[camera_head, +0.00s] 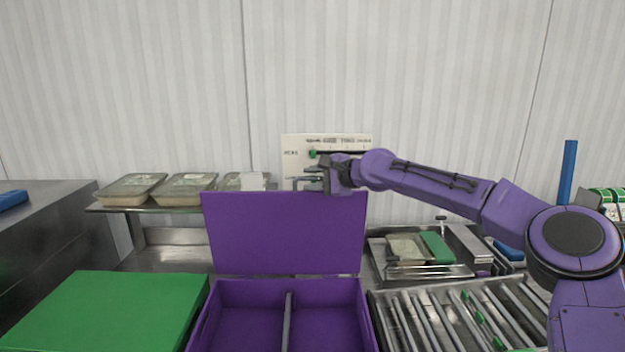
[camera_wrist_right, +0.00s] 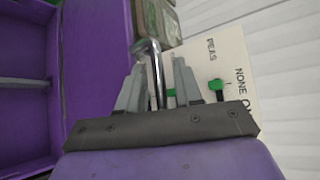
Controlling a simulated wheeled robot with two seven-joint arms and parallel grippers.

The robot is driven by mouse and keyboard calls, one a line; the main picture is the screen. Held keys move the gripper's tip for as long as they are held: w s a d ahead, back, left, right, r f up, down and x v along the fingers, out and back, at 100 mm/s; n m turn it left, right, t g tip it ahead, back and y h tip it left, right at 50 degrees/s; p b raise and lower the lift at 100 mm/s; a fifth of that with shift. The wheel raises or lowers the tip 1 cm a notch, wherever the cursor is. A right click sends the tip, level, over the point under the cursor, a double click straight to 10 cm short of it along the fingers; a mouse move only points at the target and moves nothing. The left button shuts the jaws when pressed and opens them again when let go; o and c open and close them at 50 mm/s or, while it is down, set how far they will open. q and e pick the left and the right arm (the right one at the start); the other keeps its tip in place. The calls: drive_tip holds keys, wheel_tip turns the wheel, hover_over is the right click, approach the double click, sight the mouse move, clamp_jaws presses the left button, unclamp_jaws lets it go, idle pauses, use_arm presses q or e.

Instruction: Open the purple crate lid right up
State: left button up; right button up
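The purple crate (camera_head: 252,294) stands open in front of me, with a divider inside. Its purple lid (camera_head: 284,232) stands about upright at the crate's back edge; the lid also shows in the right wrist view (camera_wrist_right: 95,62). A bent metal handle (camera_wrist_right: 155,66) is at the lid's top edge. My right gripper (camera_head: 312,182) is at that edge. In the right wrist view its fingers (camera_wrist_right: 158,88) are apart, on either side of the handle, with gaps showing. Contact with the handle cannot be made out. My left gripper is not in view.
A white board (camera_head: 300,143) with a green slider stands behind the lid. Filled trays (camera_head: 131,187) sit on a shelf at the back left. A green block (camera_head: 100,312) lies left of the crate. A roller conveyor (camera_head: 440,320) and a metal tray (camera_head: 392,271) are on the right.

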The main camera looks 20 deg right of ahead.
drive_tip(key=shift+s, duration=0.1)
drive_tip(key=shift+s+d+b, duration=0.15)
drive_tip(key=shift+s+b, duration=0.1)
drive_tip(key=shift+b, duration=0.1)
drive_tip(key=b+v, duration=0.3)
drive_tip(key=v, duration=0.6)
drive_tip(key=shift+s+d+r+b, duration=0.15)
drive_tip(key=shift+s+d+b, duration=0.1)
drive_tip(key=shift+b, duration=0.15)
